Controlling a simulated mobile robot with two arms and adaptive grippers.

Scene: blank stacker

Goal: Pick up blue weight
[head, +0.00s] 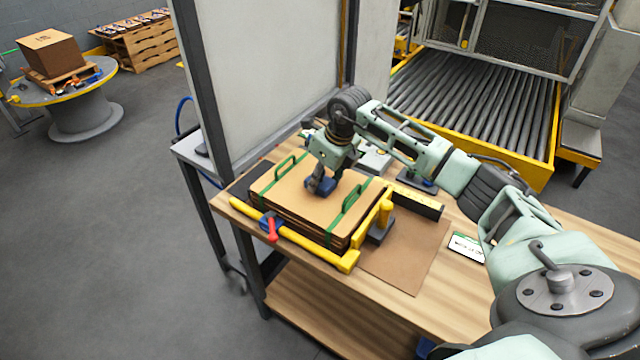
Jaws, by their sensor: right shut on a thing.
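The blue weight (325,187) is on top of a stack of flat brown cardboard blanks (283,203) on the wooden workbench. My right gripper (321,184) points down over the stack and is shut on the blue weight. The fingers hide part of the weight, and I cannot tell whether it still touches the top blank. My left gripper is not in view.
Green straps (352,209) loop over the stack. A yellow frame (300,240) with a red handle (271,229) borders it. A brown sheet (408,262) and a small label card (466,248) lie to the right. A white panel (265,75) stands behind the bench.

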